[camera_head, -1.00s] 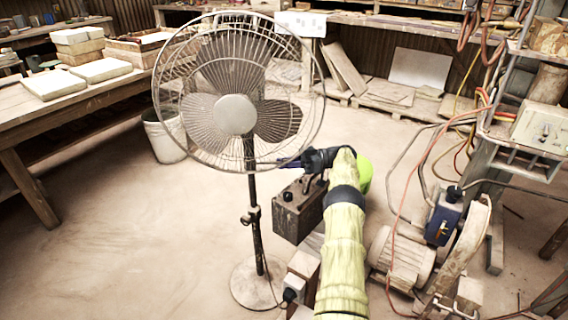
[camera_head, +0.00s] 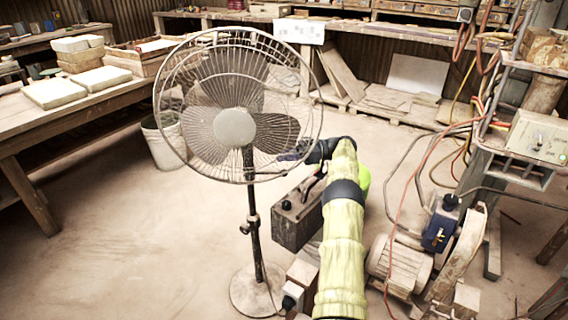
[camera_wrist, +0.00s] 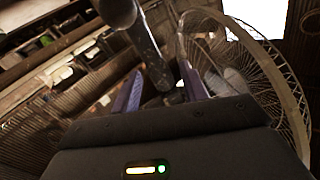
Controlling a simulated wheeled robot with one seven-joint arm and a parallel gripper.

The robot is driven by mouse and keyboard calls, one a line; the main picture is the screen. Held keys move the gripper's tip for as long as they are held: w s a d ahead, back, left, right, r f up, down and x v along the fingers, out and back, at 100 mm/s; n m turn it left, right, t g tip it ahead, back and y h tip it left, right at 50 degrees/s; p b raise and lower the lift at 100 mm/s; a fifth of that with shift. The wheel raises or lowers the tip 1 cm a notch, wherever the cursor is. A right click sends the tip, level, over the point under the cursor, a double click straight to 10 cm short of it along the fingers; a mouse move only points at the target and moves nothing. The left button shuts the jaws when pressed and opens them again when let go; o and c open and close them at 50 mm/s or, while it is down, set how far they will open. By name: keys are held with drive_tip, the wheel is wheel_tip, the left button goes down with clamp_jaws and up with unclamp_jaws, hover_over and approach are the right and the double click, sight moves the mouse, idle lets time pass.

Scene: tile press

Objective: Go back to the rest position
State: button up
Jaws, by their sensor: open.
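My arm, in a yellow-green sleeve, reaches forward from the bottom of the head view. My gripper (camera_head: 290,156) is at its far end, by the lower right edge of the fan's cage and partly hidden behind it. In the wrist view my gripper (camera_wrist: 158,84) has its two fingers apart, with nothing seen held between them. A dark pipe shows above and between the fingers there. Whether the gripper touches the fan cage cannot be told.
A standing fan (camera_head: 235,127) is just left of my arm; its cage (camera_wrist: 285,85) is close right of the fingers. A dark metal box (camera_head: 297,215) stands beside the arm. A motor machine (camera_head: 400,262) with hoses is at right. The floor at left is clear.

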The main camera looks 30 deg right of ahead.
drive_tip(key=shift+r, duration=1.35)
